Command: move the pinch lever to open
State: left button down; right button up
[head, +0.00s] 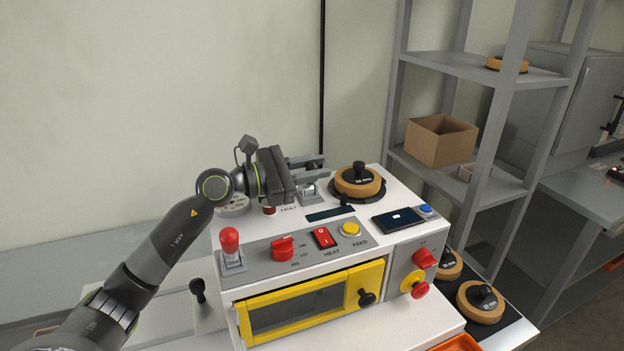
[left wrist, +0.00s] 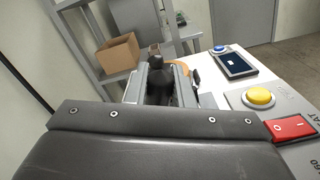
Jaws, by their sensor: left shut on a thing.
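My left gripper (head: 318,167) reaches in from the left above the top of the white machine (head: 370,240). Its fingers are shut on a dark part that I take to be the pinch lever (left wrist: 160,95), which shows between them in the left wrist view. In the head view the fingers hide most of it. A small metal bracket (head: 309,193) stands directly below the fingers. I cannot tell the lever's exact angle. Just beyond the fingertips is a tape roll (head: 358,182) with a black hub knob. My right gripper does not show.
A small black knob (head: 343,202) stands in front of the roll. The front panel has a red-knobbed lever (head: 230,243), a red switch (head: 322,238) and a yellow button (head: 350,229). A phone-like screen (head: 399,220) lies at right. Shelves with a cardboard box (head: 440,141) stand behind.

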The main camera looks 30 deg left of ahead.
pick_arm(q)
jog(key=shift+s+d+f+m+b, duration=0.15)
jog(key=shift+d+m+b, duration=0.05)
jog(key=shift+m+b, duration=0.35)
jog(key=c, duration=1.3)
grip_release()
jog(key=shift+o, duration=0.2)
